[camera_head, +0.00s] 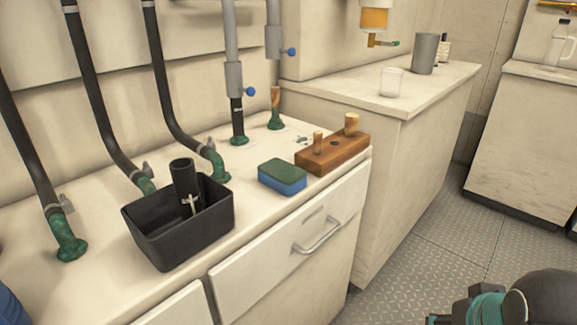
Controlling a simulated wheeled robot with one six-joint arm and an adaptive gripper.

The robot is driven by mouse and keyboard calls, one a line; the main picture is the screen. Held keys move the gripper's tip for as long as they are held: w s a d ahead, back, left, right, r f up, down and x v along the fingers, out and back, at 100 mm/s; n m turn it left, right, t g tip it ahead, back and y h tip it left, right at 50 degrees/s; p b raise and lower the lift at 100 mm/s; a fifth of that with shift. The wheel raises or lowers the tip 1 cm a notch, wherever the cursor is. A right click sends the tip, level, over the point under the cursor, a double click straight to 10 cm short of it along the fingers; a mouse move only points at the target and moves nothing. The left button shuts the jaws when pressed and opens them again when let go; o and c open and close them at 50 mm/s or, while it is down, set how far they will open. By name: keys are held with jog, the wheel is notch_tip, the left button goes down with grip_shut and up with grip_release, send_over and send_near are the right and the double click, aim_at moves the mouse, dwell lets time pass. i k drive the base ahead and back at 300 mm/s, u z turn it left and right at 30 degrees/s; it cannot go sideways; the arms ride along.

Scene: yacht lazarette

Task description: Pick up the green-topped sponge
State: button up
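The green-topped sponge (282,177) lies flat on the cream counter (105,238), with a dark green top and a blue lower part. It sits near the counter's front edge, between a black bin and a wooden block. A dark and teal part of my arm shows at the bottom right corner, well away from the sponge and over the floor. My gripper's fingers cannot be made out.
The wooden block (332,154) with pegs is close to the sponge's right. The black bin (180,229), holding a dark cylinder (186,180), stands left. Hoses and pipes (176,95) rise behind. A drawer handle (318,236) juts out below. The plate floor at right is clear.

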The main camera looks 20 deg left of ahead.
aim_at(287, 179)
jog(key=k, duration=0.5)
jog(key=u, duration=0.9)
jog(key=i, duration=0.7)
